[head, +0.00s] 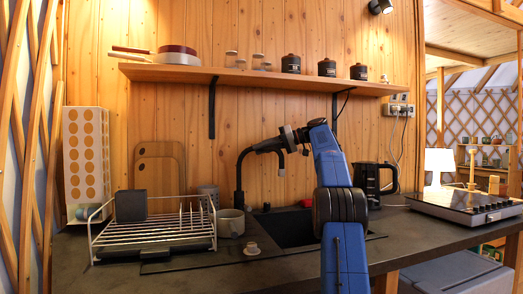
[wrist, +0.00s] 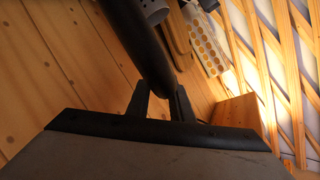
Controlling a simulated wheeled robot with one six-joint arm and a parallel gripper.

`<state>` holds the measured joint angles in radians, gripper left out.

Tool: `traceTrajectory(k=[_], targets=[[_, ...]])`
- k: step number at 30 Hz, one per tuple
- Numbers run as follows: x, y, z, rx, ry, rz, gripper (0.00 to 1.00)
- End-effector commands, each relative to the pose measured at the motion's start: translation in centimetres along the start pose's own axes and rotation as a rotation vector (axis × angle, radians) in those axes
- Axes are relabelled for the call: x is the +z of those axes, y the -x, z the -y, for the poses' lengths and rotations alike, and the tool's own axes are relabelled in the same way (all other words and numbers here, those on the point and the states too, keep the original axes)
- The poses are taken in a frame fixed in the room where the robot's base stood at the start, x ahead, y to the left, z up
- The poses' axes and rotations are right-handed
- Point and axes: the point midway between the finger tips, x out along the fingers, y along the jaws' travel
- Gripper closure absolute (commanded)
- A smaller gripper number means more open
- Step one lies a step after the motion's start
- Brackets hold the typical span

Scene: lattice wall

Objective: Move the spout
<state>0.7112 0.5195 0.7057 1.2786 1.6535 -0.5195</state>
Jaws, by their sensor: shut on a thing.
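The black spout (head: 262,149) rises from the counter beside the sink and bends over to the right at its top. Its dark tube also shows large in the wrist view (wrist: 140,42). My gripper (wrist: 158,104) is shut on the spout, with one finger on each side of the tube. In the head view my blue arm reaches up from the lower right, and its wrist end meets the spout near the bend. The sink (head: 288,228) is a dark basin below, partly hidden by my arm.
A white dish rack (head: 150,233) with a dark cup (head: 131,206) stands left of the sink, beside a grey mug (head: 230,223). A black kettle (head: 374,182) stands right of my arm. A wooden shelf (head: 270,78) with pans and jars runs above the spout.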

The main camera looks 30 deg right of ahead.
Motion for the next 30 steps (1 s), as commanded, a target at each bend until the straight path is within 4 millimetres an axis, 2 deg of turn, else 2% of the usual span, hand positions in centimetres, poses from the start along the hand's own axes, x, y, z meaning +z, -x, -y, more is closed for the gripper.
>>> traceTrajectory(k=[14,15,16,25,30], targets=[[-0.01,-0.17,0.35,-0.010,0.006,0.008,1.00],[-0.01,-0.16,0.34,-0.010,0.006,0.008,0.70],[-0.01,-0.15,0.33,-0.010,0.005,0.008,0.64],[-0.01,-0.07,0.11,-0.007,0.003,0.006,0.64],[-0.03,-0.33,0.68,-0.007,0.004,0.007,0.64]])
